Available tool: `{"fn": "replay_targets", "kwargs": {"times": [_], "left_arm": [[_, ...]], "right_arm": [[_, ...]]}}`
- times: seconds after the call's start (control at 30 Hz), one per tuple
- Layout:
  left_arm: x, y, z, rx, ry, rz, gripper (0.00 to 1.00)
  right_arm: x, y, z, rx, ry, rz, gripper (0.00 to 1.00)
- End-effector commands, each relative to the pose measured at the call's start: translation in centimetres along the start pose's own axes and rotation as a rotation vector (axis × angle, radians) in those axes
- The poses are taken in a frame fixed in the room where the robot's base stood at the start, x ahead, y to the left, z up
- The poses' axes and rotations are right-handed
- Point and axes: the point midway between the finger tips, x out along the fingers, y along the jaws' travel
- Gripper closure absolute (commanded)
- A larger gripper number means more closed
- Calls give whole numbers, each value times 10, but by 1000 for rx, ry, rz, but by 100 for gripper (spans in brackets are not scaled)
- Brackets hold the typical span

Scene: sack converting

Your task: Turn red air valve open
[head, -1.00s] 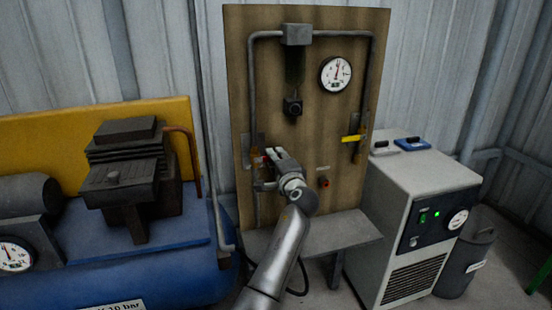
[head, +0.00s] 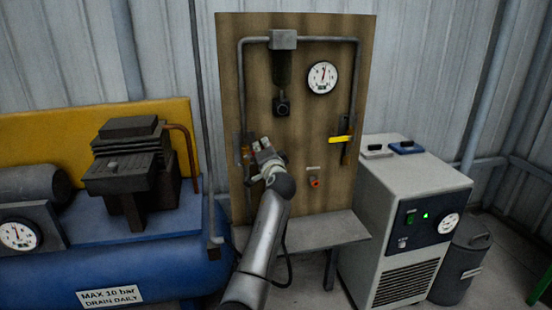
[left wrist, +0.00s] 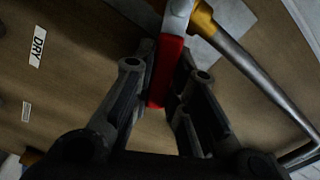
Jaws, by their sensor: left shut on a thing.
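The red air valve's lever (left wrist: 166,72) hangs from a pale metal end beside a brass body (left wrist: 203,20) in the left wrist view. A grey pipe (left wrist: 260,78) runs off from the brass body, and the lever stands at an angle to it. My left gripper (left wrist: 166,80) is shut on the red lever, one finger on each side. In the head view my left gripper (head: 262,152) is at the left side of the wooden board (head: 300,125) and mostly hides the valve. My right gripper is not in view.
A yellow-handled valve (head: 340,139) and a round gauge (head: 322,77) are on the board's right side. A small red knob (head: 314,182) sits lower down. A blue compressor (head: 180,270) stands left and a white dryer (head: 390,210) right. A ledge (head: 310,232) runs below the board.

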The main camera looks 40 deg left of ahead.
Motion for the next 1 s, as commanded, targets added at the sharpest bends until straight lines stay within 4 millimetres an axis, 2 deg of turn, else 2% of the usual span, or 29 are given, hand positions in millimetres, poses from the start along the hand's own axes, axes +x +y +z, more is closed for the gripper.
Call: {"fn": "replay_targets", "kwargs": {"times": [0.4, 1.0], "left_arm": [[2, -21, 6, -401, 2, 3, 100], [2, -45, 24, -938, 0, 6, 100]], "right_arm": [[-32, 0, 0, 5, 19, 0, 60], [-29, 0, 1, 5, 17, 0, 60]]}}
